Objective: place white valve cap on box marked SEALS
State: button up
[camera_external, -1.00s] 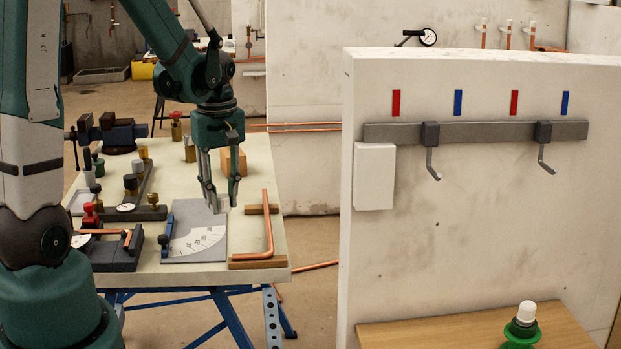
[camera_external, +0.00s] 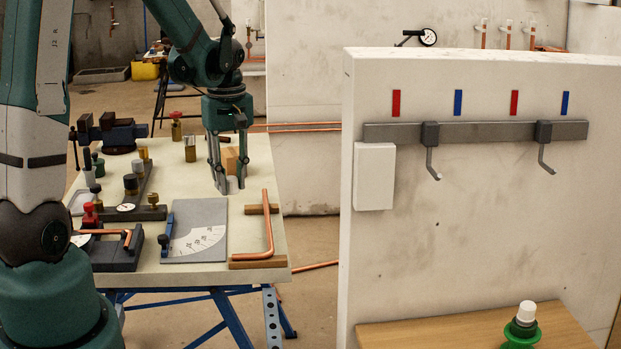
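My gripper (camera_external: 231,188) points straight down over the back right part of the pale workbench, its two fingers apart. A small whitish piece (camera_external: 232,184) shows between the fingertips at bench level; it may be the white valve cap. I cannot tell whether the fingers touch it. A brown wooden-looking box (camera_external: 230,160) stands just behind the fingers and is partly hidden by them. No SEALS marking can be read on any box in this view.
On the bench (camera_external: 262,222), a bent copper pipe (camera_external: 267,225) lies on wooden blocks at right. A grey plate with a white dial (camera_external: 199,240) is in front. Several valves and fittings stand at left. A green bottle with a white top (camera_external: 525,320) stands on a shelf right.

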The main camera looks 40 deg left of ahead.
jog(key=w+a+r+p, duration=0.1)
jog(key=w+a+r, duration=0.1)
jog(key=w+a, duration=0.6)
jog(key=w+a+r+p, duration=0.1)
jog(key=w+a+r, duration=0.1)
jog(key=w+a, duration=0.6)
jog(key=r+m+p, duration=0.1)
jog(key=p, duration=0.2)
send_over(233, 152)
jog(key=shift+a, duration=0.1)
jog(key=shift+f, duration=3.05)
jog(key=shift+f, duration=0.15)
jog(key=shift+f, duration=1.75)
jog(key=shift+f, duration=0.15)
jog(key=o, duration=0.6)
